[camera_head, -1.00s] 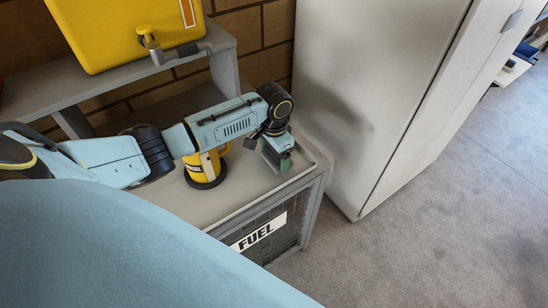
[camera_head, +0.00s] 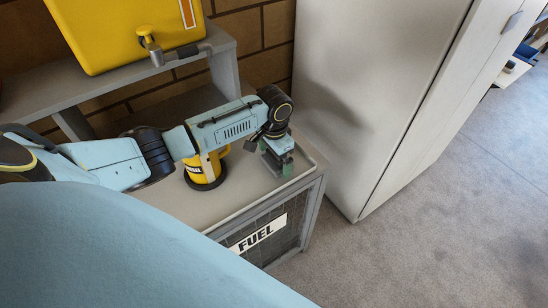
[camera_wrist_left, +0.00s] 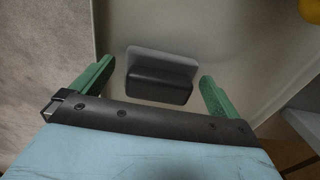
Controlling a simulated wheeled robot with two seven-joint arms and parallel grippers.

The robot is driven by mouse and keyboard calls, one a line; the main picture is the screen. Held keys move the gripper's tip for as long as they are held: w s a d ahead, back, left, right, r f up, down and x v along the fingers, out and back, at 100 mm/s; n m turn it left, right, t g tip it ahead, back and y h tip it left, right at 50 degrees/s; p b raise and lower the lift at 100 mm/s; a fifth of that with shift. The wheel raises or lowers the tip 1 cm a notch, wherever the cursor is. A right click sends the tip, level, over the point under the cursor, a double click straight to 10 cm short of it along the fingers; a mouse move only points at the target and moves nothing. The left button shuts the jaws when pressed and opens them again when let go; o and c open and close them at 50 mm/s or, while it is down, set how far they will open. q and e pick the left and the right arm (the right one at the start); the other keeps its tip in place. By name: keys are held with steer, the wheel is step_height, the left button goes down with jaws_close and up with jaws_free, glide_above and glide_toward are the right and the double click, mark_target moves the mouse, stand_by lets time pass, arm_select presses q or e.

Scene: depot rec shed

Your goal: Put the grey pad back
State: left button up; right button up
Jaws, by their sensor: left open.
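A small grey pad (camera_wrist_left: 160,85), with a dark block-like near side and a lighter flat part behind it, shows in the left wrist view. It lies on the pale top of the fuel cabinet (camera_head: 230,190). My left gripper (camera_head: 278,163) is over the right end of that top. It is open, with one green fingertip on each side of the pad and a visible gap to each. In the head view the gripper and wrist hide the pad. My right gripper is in neither view.
A yellow canister (camera_head: 204,170) stands beside my left forearm, partly hidden by it. A yellow container with a tap (camera_head: 115,30) sits on the grey shelf (camera_head: 110,80). A tall pale cabinet (camera_head: 360,100) rises right of the gripper. The floor at right is clear.

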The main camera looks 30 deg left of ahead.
arm_select(q)
step_height(320, 180, up, 11)
steer(key=p, duration=0.2)
steer(key=shift+r, duration=0.2)
stand_by(0.4)
